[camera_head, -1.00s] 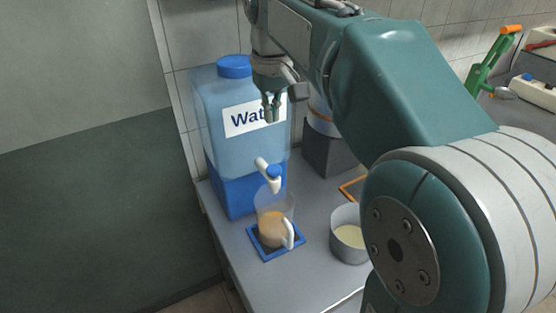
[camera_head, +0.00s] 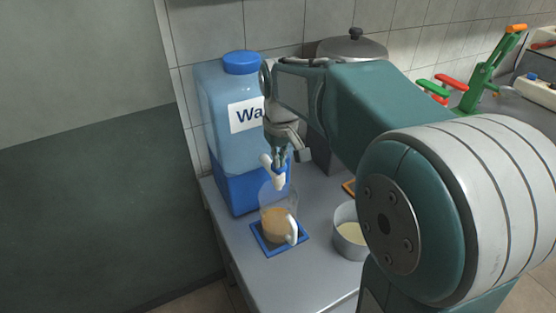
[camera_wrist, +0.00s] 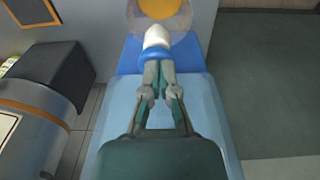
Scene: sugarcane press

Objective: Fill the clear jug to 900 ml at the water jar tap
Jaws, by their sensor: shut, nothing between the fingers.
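The blue water jar (camera_head: 228,112) stands on a blue base at the left end of the counter. Its white tap with a blue top (camera_head: 279,181) points out over the clear jug (camera_head: 279,215). The jug has a white handle and holds brownish liquid in its lower part; its level marks cannot be read. It stands on a blue-edged square mat (camera_head: 263,247). My gripper (camera_head: 282,160) is shut and empty, pointing down at the tap's top. In the wrist view my fingertips (camera_wrist: 159,66) meet at the blue tap top (camera_wrist: 156,57); I cannot tell whether they touch it.
A grey pot with pale liquid (camera_head: 349,238) stands right of the jug. A large lidded pot (camera_head: 352,45) is behind my arm. A green press handle (camera_head: 487,72) is at the far right. The counter front is clear.

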